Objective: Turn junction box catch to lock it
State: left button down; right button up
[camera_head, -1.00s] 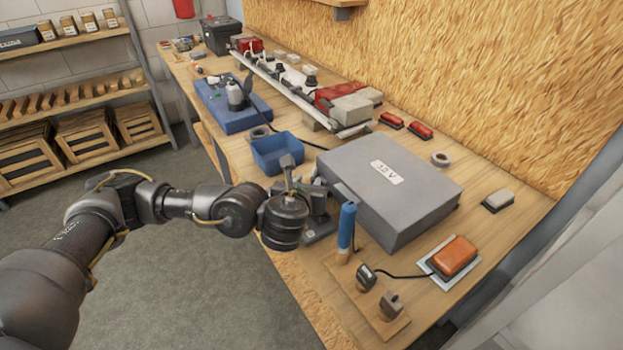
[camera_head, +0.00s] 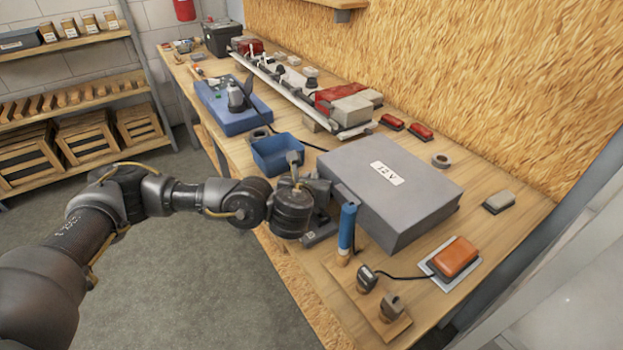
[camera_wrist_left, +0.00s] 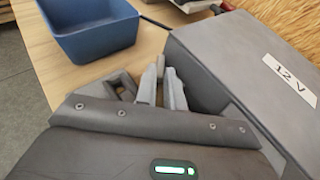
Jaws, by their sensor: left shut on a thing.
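The junction box is a closed grey box (camera_head: 390,190) with a "12 V" label, standing on the wooden bench; it also fills the right of the left wrist view (camera_wrist_left: 250,75). My left gripper (camera_head: 322,192) is at the box's left side, low by the bench top. In the left wrist view its fingers (camera_wrist_left: 160,86) are close together beside the box's side wall, shut on a small grey piece that looks like the catch. The fingers and wrist hide most of the catch, so its angle cannot be told. My right gripper is not in view.
A blue open bin (camera_head: 275,152) stands just behind my left gripper. A blue-handled tool (camera_head: 347,228) stands upright in front of the box. An orange-topped device (camera_head: 455,257) and small plugs lie at the front right.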

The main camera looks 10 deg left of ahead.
pick_arm(q)
jog(key=shift+d+n+y+p, duration=0.25)
jog(key=shift+n+y+p, duration=0.05)
jog(key=shift+y, duration=0.1)
jog(key=shift+d+n+y, duration=0.15)
jog(key=shift+n+y, duration=0.25)
jog(key=c, duration=1.5)
grip_release()
